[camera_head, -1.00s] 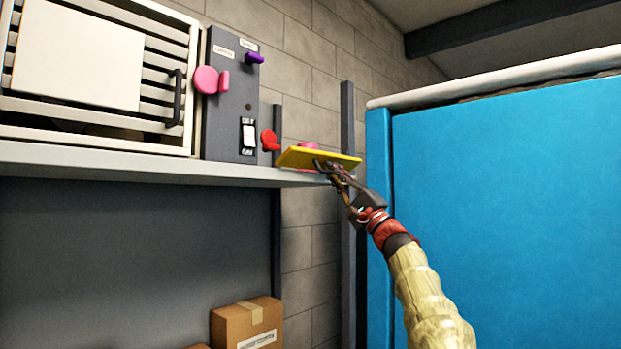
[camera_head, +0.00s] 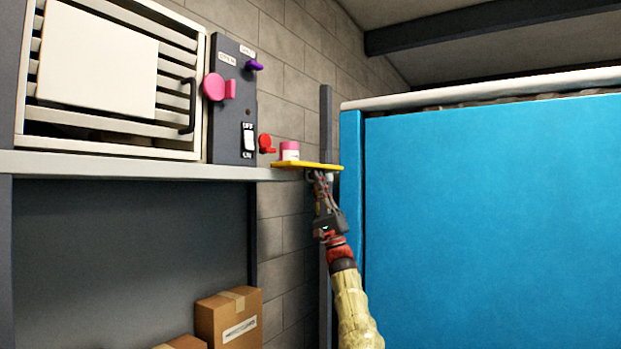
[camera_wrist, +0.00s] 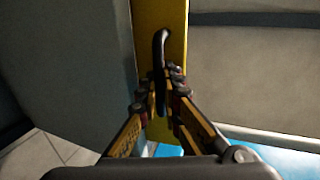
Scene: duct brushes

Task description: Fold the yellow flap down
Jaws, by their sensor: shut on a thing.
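The yellow flap (camera_head: 322,167) sticks out from the right end of the grey shelf in the head view, seen nearly edge-on and about level. Its yellow face (camera_wrist: 146,18) also shows in the wrist view, with a black curved handle (camera_wrist: 160,50) on it. My gripper (camera_head: 317,178) is just below the flap, pointing up at it. In the wrist view my gripper (camera_wrist: 161,98) has its fingers closed around the handle. A small pink-and-white jar (camera_head: 290,151) stands on or just behind the flap; its base contact is hard to tell.
The grey shelf (camera_head: 120,167) carries a white louvred unit and a dark control panel (camera_head: 233,105). A red knob (camera_head: 266,144) sits just left of the jar. A blue panel (camera_head: 490,215) stands close on the right. Cardboard boxes (camera_head: 229,318) are below.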

